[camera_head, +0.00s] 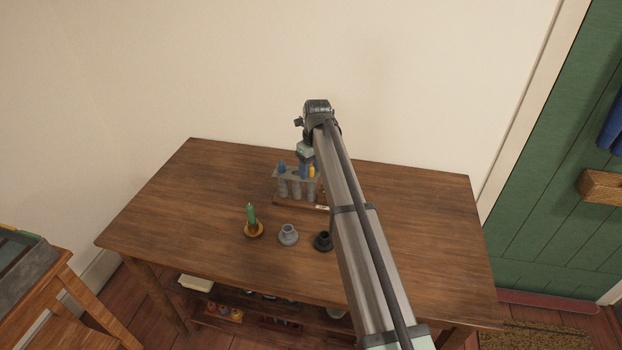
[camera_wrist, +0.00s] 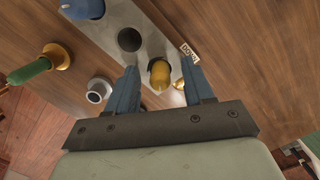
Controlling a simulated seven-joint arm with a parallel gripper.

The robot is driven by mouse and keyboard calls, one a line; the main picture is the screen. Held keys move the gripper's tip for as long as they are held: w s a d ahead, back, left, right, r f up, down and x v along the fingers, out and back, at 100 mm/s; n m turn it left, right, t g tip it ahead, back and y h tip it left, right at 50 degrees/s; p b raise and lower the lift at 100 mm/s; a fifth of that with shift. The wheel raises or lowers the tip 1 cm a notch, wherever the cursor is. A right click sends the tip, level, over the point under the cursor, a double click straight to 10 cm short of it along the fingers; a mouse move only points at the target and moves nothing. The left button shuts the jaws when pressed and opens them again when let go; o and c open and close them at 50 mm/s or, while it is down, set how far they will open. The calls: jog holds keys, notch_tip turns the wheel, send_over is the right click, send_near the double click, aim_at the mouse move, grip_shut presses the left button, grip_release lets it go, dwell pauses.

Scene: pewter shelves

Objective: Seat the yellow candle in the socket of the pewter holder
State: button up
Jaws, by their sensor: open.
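The yellow candle (camera_head: 312,171) stands in the right part of a grey rack on the table. In the wrist view the yellow candle (camera_wrist: 159,76) shows between my two blue fingers. My gripper (camera_wrist: 160,68) is open, with a finger on either side of the candle; I cannot tell whether either touches it. In the head view my gripper (camera_head: 305,168) is over the rack's right end, partly hidden by my arm. The pewter holder (camera_head: 288,236) stands in front of the rack with its socket empty. It also shows in the wrist view (camera_wrist: 97,92).
The grey rack (camera_head: 283,175) also holds a blue candle (camera_head: 281,167) and has an empty hole. A brass holder (camera_head: 254,231) with a green candle (camera_head: 251,213) stands left of the pewter holder, and a black holder (camera_head: 322,242) right. The table's left side is clear.

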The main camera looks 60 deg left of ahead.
jog(key=shift+c, duration=0.5)
grip_shut()
jog(key=shift+r, duration=0.15)
